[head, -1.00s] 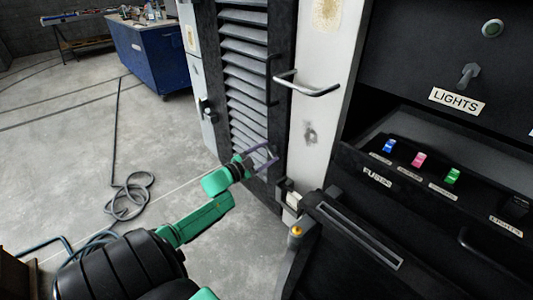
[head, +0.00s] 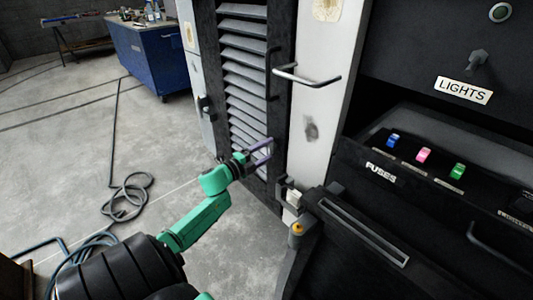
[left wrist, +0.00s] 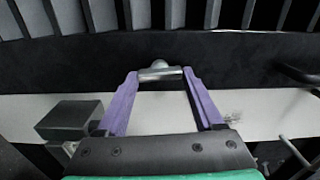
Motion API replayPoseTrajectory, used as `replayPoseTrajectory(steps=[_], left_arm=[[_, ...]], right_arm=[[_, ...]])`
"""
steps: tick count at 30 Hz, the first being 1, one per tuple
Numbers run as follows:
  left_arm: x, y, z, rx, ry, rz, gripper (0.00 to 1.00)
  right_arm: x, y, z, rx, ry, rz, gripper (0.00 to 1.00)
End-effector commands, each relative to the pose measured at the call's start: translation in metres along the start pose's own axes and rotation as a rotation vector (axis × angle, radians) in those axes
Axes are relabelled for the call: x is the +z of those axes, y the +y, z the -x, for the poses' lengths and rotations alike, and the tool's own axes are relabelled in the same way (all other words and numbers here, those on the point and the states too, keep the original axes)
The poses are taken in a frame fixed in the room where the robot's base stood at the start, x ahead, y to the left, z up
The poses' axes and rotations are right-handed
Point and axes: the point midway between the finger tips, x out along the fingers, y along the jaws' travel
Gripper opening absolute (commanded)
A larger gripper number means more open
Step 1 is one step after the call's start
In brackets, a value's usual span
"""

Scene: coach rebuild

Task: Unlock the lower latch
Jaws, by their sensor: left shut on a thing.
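The lower latch (left wrist: 160,70) shows in the left wrist view as a short silver metal piece on the dark edge of the louvred door. My left gripper (left wrist: 160,74) has its two purple fingers on either side of it, with the tips shut on it. In the head view my left gripper (head: 266,151) reaches the right edge of the louvred door (head: 243,75), low down. There the fingers hide the latch, so I cannot tell which way it is turned. My right gripper is not in view.
A metal bar handle (head: 308,80) sticks out above my left gripper. A dark fuse panel (head: 430,185) with coloured switches stands at the right. A dark block (left wrist: 70,120) is beside the fingers. A hose (head: 130,195) lies on the open floor; a blue cabinet (head: 155,55) stands behind.

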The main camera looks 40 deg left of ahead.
Motion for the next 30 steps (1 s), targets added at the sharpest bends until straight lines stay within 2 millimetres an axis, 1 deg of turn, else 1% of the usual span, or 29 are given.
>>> replayPoseTrajectory(steps=[8, 21, 22, 23, 24, 30], left_arm=[[0.0000, 0.0014, 0.0002, 0.001, 0.000, -0.072, 0.13], [-0.0001, 0.0010, 0.0002, 0.002, 0.000, -0.082, 0.13], [-0.0001, 0.0009, 0.0002, 0.002, 0.000, -0.082, 0.80], [0.0000, 0.0009, 0.0002, 0.002, 0.000, -0.082, 0.92], [0.0000, 0.0008, 0.0002, 0.002, 0.000, -0.081, 0.99], [0.0000, 0.0005, 0.0001, 0.001, 0.000, -0.080, 0.99]], right_arm=[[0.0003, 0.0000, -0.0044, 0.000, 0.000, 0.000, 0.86], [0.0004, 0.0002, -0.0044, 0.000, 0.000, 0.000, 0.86], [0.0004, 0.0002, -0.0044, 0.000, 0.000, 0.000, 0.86], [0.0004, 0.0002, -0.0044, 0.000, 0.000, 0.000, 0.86], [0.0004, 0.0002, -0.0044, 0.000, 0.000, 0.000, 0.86], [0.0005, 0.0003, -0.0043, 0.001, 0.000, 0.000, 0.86]])
